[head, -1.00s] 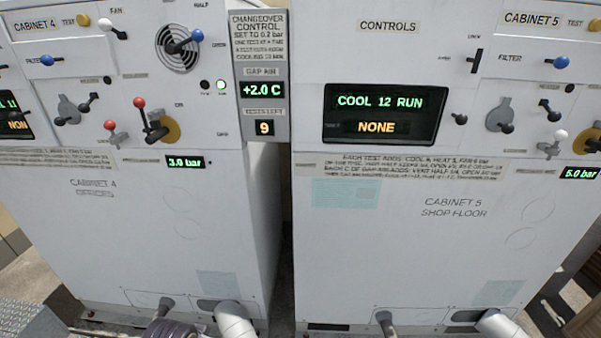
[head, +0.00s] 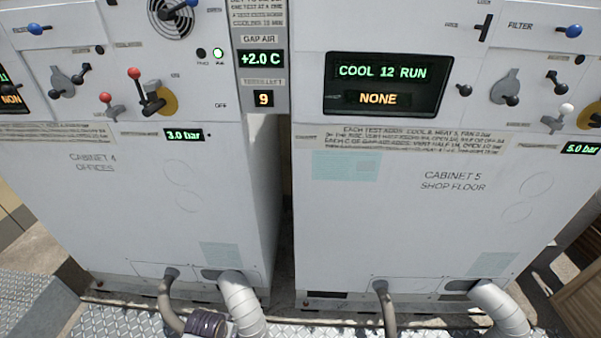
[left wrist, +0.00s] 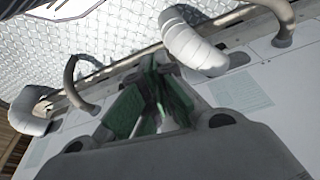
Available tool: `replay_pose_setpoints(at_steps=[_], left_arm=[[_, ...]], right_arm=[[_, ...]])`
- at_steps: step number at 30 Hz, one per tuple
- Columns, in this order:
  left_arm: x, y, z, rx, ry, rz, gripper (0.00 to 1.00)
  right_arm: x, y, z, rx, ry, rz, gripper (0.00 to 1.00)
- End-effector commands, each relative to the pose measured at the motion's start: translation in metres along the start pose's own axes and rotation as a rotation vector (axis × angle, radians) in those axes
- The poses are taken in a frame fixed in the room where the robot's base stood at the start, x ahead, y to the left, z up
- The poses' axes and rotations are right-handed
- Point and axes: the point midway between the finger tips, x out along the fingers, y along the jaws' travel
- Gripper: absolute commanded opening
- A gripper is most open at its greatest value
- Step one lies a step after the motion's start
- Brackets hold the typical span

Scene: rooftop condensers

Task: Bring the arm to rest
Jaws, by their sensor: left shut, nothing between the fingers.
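My left gripper (left wrist: 158,72) shows in the left wrist view with green pads on dark fingers. It is shut and empty, in front of a pale cabinet face with hoses and metal decking beyond it. I cannot tell how far it is from that face. In the head view I cannot make out the left gripper. A dark ribbed piece (head: 207,323) shows at the bottom edge of the head view; I cannot tell whether it is mine. My right gripper is in neither view.
Cabinet 4 (head: 110,210) and cabinet 5 (head: 400,230) stand side by side with a narrow gap. The control display (head: 385,85) reads COOL 12 RUN and NONE. A red-knobbed lever (head: 136,75) stands on cabinet 4. Pale hoses (head: 240,300) reach the metal deck (head: 340,328).

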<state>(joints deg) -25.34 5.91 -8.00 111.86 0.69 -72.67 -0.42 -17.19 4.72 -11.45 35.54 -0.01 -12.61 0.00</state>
Motion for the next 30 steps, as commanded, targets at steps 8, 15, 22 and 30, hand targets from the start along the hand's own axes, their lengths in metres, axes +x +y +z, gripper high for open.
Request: replay_pose_setpoints(at_steps=[8, 15, 22, 30], left_arm=[[0.069, 0.003, 0.031, 0.004, -0.028, 0.004, 0.0], [0.121, 0.006, 0.064, 0.008, -0.048, 0.006, 0.0], [0.166, 0.008, 0.102, 0.012, -0.068, 0.009, 0.0], [0.209, 0.011, 0.153, 0.017, -0.091, 0.012, 0.0]], right_arm=[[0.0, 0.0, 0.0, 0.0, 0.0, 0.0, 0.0], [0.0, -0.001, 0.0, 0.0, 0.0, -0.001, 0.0], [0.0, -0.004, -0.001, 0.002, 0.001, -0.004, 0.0], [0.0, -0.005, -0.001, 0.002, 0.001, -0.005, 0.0]])
